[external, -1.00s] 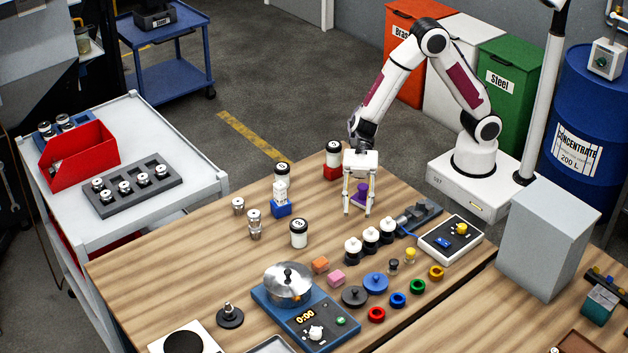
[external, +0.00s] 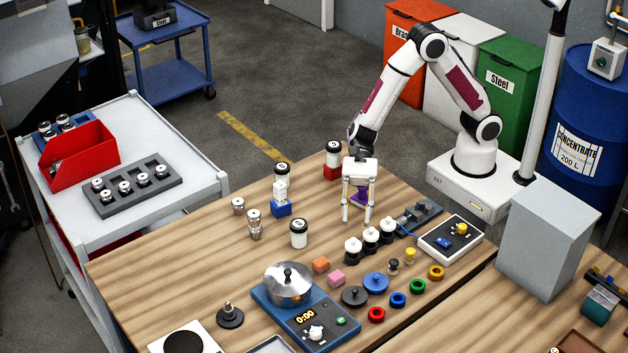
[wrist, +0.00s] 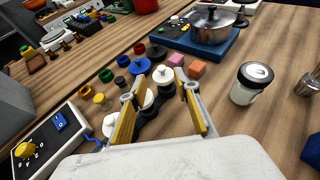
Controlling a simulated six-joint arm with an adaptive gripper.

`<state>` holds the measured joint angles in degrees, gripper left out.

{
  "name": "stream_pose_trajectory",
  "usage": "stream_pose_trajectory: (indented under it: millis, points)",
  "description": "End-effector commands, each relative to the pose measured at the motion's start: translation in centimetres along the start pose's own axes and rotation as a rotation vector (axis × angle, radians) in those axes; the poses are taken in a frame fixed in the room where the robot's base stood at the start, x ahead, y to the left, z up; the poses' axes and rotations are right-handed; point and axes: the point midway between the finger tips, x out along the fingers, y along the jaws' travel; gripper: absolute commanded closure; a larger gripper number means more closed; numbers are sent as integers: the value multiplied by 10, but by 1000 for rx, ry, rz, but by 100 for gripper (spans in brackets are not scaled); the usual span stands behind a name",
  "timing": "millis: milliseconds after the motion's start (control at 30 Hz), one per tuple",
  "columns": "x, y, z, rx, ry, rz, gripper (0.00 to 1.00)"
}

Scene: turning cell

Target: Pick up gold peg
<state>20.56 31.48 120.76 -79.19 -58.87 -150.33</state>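The gold peg (external: 410,256) is a small yellow upright piece on the wooden table, next to a small black peg (external: 393,265). In the wrist view the gold peg (wrist: 99,99) shows left of my fingers. My gripper (external: 357,219) points down above the table, left of and behind the gold peg, with its fingers apart. In the wrist view my gripper (wrist: 159,94) is open and holds nothing. Black pieces with white tops (external: 371,236) stand between it and the peg; two of them show between and below the fingers in the wrist view.
Coloured rings, such as the gold ring (external: 436,273) and green ring (external: 418,286), lie near the peg. A control box (external: 451,239) with a yellow knob stands to its right. A purple piece (external: 358,198) is partly hidden behind my fingers. A pot (external: 288,285) stands front left.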

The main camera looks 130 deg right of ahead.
Motion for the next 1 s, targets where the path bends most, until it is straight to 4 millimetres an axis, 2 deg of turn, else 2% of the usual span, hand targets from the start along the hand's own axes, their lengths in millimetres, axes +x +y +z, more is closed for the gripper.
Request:
stream_pose_trajectory:
  millis: [167, 533, 1000]
  points:
    - [10, 0, -1, 2, 0, 2, 68]
    - [48, -2, -2, 0, 1, 1, 68]
    - [51, -3, -2, 0, 0, 0, 68]
